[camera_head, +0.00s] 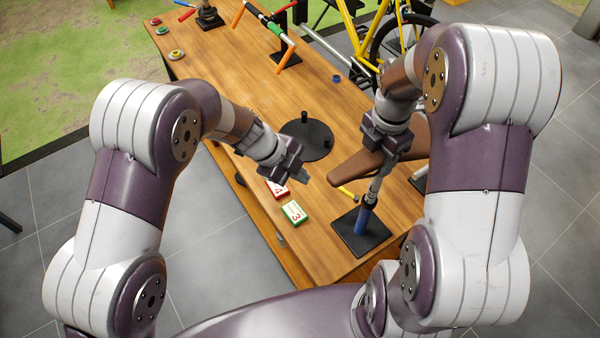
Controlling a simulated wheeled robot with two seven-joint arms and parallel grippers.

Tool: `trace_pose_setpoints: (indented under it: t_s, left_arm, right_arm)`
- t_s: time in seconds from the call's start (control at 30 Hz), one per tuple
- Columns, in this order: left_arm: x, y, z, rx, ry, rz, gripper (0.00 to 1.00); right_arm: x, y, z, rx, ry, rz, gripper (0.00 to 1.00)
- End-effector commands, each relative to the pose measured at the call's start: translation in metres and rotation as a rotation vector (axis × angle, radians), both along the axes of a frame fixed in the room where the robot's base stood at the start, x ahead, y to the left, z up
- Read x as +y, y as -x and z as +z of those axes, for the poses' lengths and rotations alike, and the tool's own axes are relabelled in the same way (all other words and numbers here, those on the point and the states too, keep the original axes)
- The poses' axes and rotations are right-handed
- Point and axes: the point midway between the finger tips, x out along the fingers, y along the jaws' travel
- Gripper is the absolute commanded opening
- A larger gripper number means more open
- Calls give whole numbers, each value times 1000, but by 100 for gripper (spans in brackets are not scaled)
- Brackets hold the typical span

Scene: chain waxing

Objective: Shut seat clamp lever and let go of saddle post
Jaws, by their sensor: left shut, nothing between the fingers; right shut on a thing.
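A brown saddle (352,168) sits above a blue seat tube (362,218) that stands upright on a square black base (345,226) near the table's front right. The silver saddle post (373,190) runs down into the tube. A yellow clamp lever (348,192) sticks out to the left near the tube's top; how far it is closed is hard to tell. My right gripper (378,168) is shut on the saddle post below the saddle. My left gripper (300,175) is shut and empty, left of the lever and apart from it.
A red block marked 4 (277,189) and a green block marked 3 (294,211) lie left of the base. A round black stand (308,140) is behind. A yellow bicycle (375,28) stands at the back right. The wooden table (225,85) is clear at mid left.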

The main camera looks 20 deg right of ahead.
Motion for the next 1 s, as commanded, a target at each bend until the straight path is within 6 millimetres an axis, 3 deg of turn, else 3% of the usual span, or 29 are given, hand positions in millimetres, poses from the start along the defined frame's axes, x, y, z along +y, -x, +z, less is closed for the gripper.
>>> trace_pose_setpoints:
  t_s: [0.13, 0.17, 0.23, 0.53, 0.67, 0.87, 0.9, 1.0]
  left_arm:
    - [0, 0, 0, 0, 0, 0, 0]
    - [0, 0, 0, 0, 0, 0, 0]
    - [0, 0, 0, 0, 0, 0, 0]
    - [0, 0, -1, 0, 0, 0, 0]
    - [0, 0, -5, 0, 0, 0, 0]
    - [0, 0, -17, 0, 0, 0, 0]
    - [-1, -1, 8, -2, 1, 0, 0]
    - [0, 0, 29, -1, 1, 0, 0]
  right_arm:
    - [0, -1, 1, -2, 1, 0, 0]
    - [0, -1, 1, -2, 1, 0, 54]
    - [0, -1, 1, -2, 1, 0, 76]
    - [0, 0, 1, -1, 1, 0, 77]
    - [0, -1, 11, -5, 2, 0, 77]
    - [-1, -1, 52, -7, 3, 0, 77]
    - [0, -1, 75, -2, 1, 0, 77]
    - [0, 0, 99, -1, 1, 0, 77]
